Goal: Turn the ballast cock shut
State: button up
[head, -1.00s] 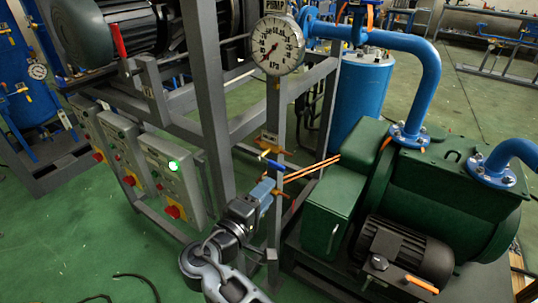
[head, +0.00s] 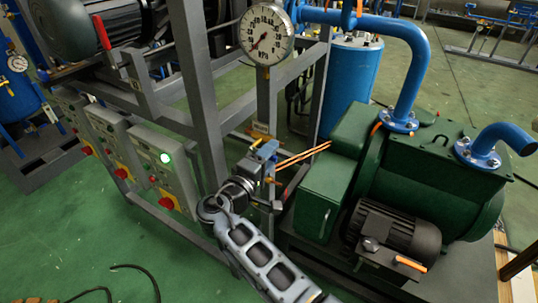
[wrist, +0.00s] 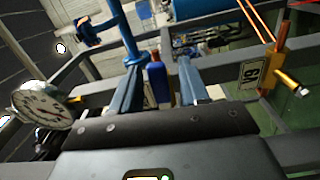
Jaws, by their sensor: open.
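A small brass cock (wrist: 277,68) sits on the grey post beside a label plate (wrist: 250,72) in the wrist view. Two thin copper lines run from it. In the head view my gripper (head: 265,153) is at the post below the gauge and covers most of the cock; the copper lines (head: 303,157) come out to its right. In the wrist view my gripper (wrist: 160,92) is open, its blue fingers apart. The brass cock lies right of both fingers, not between them. A blue, bottle-shaped thing (wrist: 157,84) shows between the fingers; its distance is unclear.
A round gauge (head: 266,34) is on the post above. The green pump (head: 430,185) stands to the right, and control boxes with red knobs (head: 160,175) to the left.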

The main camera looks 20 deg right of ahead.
grip_shut()
dwell(0.3)
jog(key=shift+f, duration=0.15)
